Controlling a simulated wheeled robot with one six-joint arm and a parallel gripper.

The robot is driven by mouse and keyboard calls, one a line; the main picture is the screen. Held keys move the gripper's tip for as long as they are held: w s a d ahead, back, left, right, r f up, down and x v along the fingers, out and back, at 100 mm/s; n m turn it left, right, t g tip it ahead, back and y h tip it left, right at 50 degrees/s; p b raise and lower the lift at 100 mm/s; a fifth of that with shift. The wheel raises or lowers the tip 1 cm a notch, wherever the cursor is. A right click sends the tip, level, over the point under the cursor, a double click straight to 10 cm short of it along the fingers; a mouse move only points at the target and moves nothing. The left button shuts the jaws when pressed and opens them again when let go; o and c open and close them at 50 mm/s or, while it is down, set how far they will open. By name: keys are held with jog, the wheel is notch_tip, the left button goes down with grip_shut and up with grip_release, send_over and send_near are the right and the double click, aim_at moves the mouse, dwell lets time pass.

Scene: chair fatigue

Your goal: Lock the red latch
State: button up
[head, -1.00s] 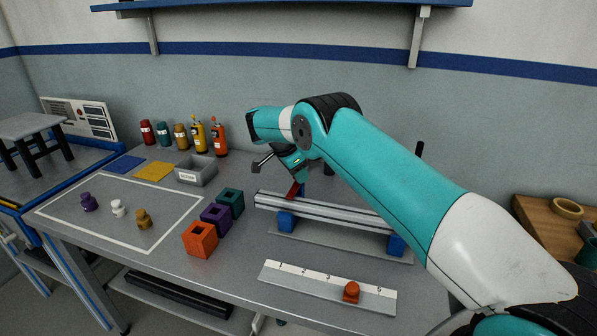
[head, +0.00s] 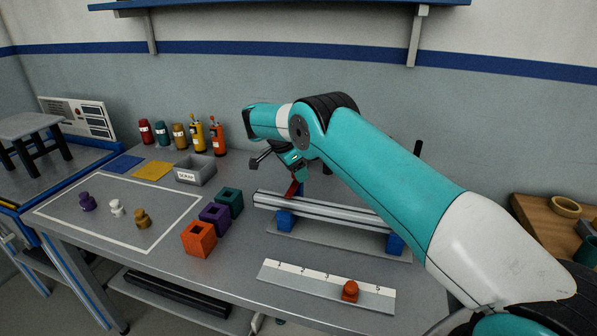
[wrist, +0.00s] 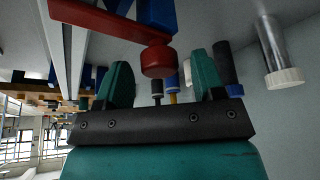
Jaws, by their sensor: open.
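The red latch (head: 292,188) stands tilted up at the left part of the silver rail fixture (head: 325,211), close to a blue block. In the wrist view the red latch (wrist: 105,22) is a bar with a round red knob (wrist: 158,61) at its end. My gripper (head: 283,166) is above the latch, its fingers partly hidden in the head view. In the wrist view my gripper (wrist: 158,80) is open, with one teal finger on each side of the knob. I cannot tell whether either finger touches the knob.
Orange (head: 199,239), purple (head: 214,217) and teal (head: 230,202) hollow blocks stand left of the fixture. A numbered strip (head: 315,281) with an orange slider (head: 350,290) lies in front. A grey scrap bin (head: 195,171) and several bottles stand at the back left.

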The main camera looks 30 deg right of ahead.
jog(key=p+v, duration=1.6)
jog(key=shift+r, duration=0.3)
jog(key=s+a+r+n+t+y+b, duration=0.2)
jog(key=s+a+r+n+y+b, duration=0.3)
jog(key=s+r+n, duration=0.8)
jog(key=s+a+n+y+b, duration=0.1)
jog(key=s+n, duration=0.3)
jog(key=s, duration=0.6)
jog(key=s+a+n+g+y, duration=0.1)
jog(key=s+a+n, duration=0.3)
jog(key=s, duration=0.7)
jog(key=s+a+n+g+y+b, duration=0.1)
jog(key=s+n, duration=0.3)
jog(key=s, duration=0.7)
jog(key=shift+a+f+y+b, duration=0.35)
jog(key=shift+a+y, duration=0.05)
jog(key=shift+a, duration=0.25)
